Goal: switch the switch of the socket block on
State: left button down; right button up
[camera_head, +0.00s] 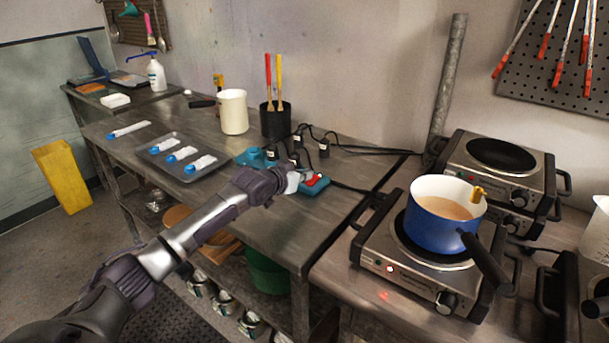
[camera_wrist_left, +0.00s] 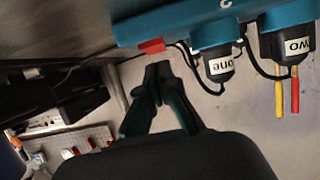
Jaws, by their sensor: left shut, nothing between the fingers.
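The teal socket block (camera_head: 318,188) lies on the metal table, near its right end, partly hidden behind my left gripper. Its red switch (camera_head: 313,181) is at the right end of the block. In the left wrist view the block (camera_wrist_left: 185,25) crosses the top, with the red switch (camera_wrist_left: 151,46) at its left part. My left gripper (camera_head: 300,180) is shut and empty, its fingertips (camera_wrist_left: 158,70) close to the switch. I cannot tell whether they touch it, or which way the switch is tipped. My right gripper is not in view.
Black plugs marked "one" (camera_wrist_left: 219,68) and "two" (camera_wrist_left: 290,48) sit in the block, with cables around them. A black pot (camera_head: 275,120) with brushes and a white jug (camera_head: 233,112) stand behind. A hot plate (camera_head: 375,245) with a lit red lamp carries a blue pan (camera_head: 435,228) at the right.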

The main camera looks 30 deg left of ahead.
pick_arm(q)
jog(key=r+p+v, duration=0.1)
jog(key=p+v, duration=0.1)
jog(key=v, duration=0.9)
jog(key=shift+p, duration=0.4)
